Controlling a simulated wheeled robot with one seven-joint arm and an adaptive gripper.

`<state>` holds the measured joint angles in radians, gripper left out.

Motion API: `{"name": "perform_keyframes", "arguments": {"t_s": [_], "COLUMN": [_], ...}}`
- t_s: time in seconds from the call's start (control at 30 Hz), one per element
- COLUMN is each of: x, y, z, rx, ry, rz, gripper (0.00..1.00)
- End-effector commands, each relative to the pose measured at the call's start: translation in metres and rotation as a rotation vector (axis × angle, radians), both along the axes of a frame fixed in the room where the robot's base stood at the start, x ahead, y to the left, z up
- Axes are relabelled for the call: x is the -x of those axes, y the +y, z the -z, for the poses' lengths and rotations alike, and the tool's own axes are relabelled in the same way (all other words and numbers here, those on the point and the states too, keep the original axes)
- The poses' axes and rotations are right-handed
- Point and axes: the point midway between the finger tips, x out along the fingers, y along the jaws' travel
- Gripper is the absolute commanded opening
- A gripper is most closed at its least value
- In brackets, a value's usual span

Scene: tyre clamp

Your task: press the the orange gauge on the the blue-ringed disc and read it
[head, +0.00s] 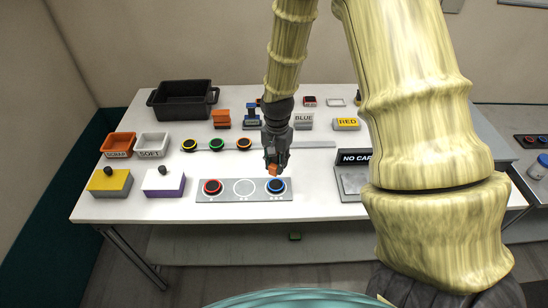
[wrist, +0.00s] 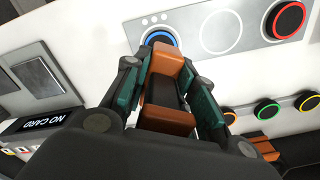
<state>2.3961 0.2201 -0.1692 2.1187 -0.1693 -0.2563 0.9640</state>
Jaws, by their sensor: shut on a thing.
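My gripper (head: 275,160) is shut on the orange gauge (head: 273,171). In the wrist view the gauge (wrist: 172,62), an orange piece with a dark middle, sits between the green-padded fingers (wrist: 165,95). The blue-ringed disc (head: 276,186) is at the right end of a grey plate (head: 245,196). The gauge is at or just above the far side of this disc; I cannot tell whether they touch. In the wrist view the gauge's far end hides part of the blue-ringed disc (wrist: 157,36). No reading shows on the gauge.
A red-ringed disc (head: 212,187) and an empty circle (head: 244,187) share the plate. Yellow-, green- and orange-ringed discs lie on a strip behind. A "NO CARD" device (head: 354,180) stands right. Scrap (head: 118,145) and soft (head: 152,145) trays, and a black bin (head: 182,100), are left.

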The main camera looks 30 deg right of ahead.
Motion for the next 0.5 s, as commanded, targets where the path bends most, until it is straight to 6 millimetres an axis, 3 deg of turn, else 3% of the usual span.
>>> {"name": "perform_keyframes", "arguments": {"t_s": [0.5], "x": [0.000], "y": [0.000], "z": [0.043], "rx": [0.001], "ry": [0.000], "rz": [-0.002], "gripper": [0.07]}}
